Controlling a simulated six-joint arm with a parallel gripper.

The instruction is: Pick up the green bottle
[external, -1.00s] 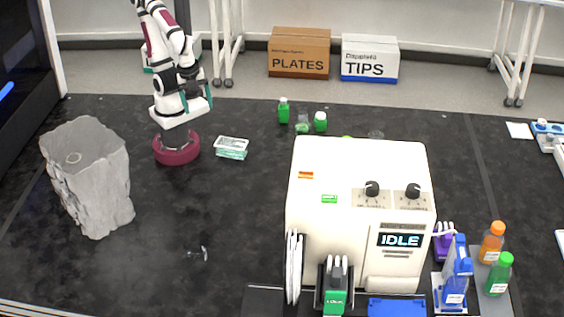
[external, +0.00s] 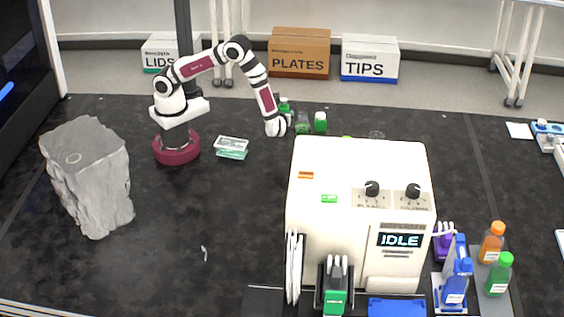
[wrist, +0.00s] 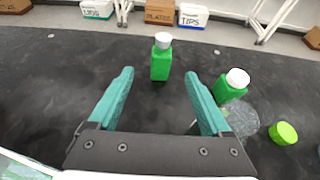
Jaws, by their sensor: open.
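A green bottle with a white cap (wrist: 161,62) stands upright in the wrist view, beyond my gripper (wrist: 161,75) and centred between its teal fingers. The fingers are apart with nothing held. In the external view this bottle (external: 284,103) is partly hidden by the end of my arm. A second green bottle with a white cap (wrist: 231,86) stands to the right of the fingers; it also shows in the external view (external: 320,122). Another green bottle, with a green cap (external: 499,275), stands at the front right of the bench.
A clear vessel (wrist: 241,118) and a round green lid (wrist: 283,133) lie close to the right finger. A white machine reading IDLE (external: 360,170) fills the middle front. A grey rock-like block (external: 90,180) stands at left. Dark bench around the nearer bottle is clear on its left.

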